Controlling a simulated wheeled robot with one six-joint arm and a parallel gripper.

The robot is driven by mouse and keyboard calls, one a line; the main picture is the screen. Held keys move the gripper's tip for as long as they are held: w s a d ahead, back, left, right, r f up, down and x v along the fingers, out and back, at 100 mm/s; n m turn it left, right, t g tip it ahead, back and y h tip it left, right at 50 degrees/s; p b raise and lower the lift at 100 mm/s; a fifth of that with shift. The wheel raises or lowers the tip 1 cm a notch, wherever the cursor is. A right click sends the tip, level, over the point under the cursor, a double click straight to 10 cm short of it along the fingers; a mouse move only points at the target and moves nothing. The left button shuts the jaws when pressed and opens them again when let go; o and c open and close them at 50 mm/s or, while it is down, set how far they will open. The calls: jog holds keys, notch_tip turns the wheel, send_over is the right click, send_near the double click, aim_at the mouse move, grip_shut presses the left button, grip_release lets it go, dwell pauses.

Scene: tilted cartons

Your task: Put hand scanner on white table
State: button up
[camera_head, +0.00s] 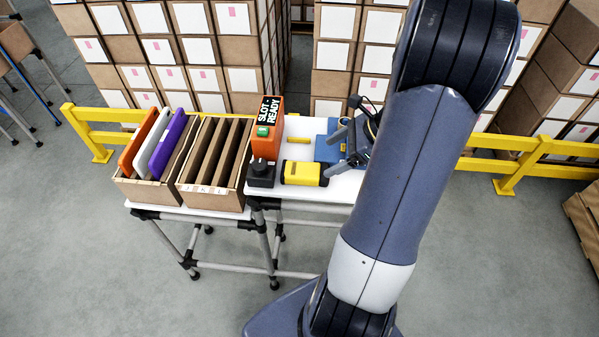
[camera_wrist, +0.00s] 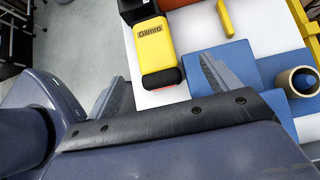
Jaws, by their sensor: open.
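A yellow and black block-shaped device (camera_head: 301,173), which looks like the hand scanner, lies on the white table (camera_head: 325,194). The wrist view shows the scanner (camera_wrist: 157,50) with the lettering "Glimro" and a dark end with a red edge towards me. The white table (camera_wrist: 118,62) shows around it. My gripper (camera_head: 347,147) is beside the scanner's right in the head view. In the wrist view my gripper (camera_wrist: 163,70) is open and empty, its fingers on either side of the scanner's near end. I cannot tell their height above it.
A black block (camera_head: 262,174) stands by the scanner's left end. Behind is an orange unit (camera_head: 267,128) reading "SLOT READY". Blue pieces (camera_wrist: 238,62), a cardboard roll (camera_wrist: 300,80) and a yellow bar (camera_wrist: 216,84) lie right. Cartons with dividers (camera_head: 212,190) stand left.

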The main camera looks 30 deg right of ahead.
aim_at(306, 169)
jog(key=x, duration=0.6)
jog(key=a+x, duration=0.1)
jog(key=x, duration=0.1)
jog(key=shift+s+a+p, duration=0.1)
jog(key=shift+p, duration=0.2)
jog(key=shift+a+f, duration=0.2)
jog(key=shift+f, duration=0.1)
jog(key=c, duration=1.3)
jog(key=shift+r, duration=0.1)
notch_tip(306, 169, up, 18)
jog(key=shift+f+p, duration=0.1)
jog(key=shift+p, duration=0.3)
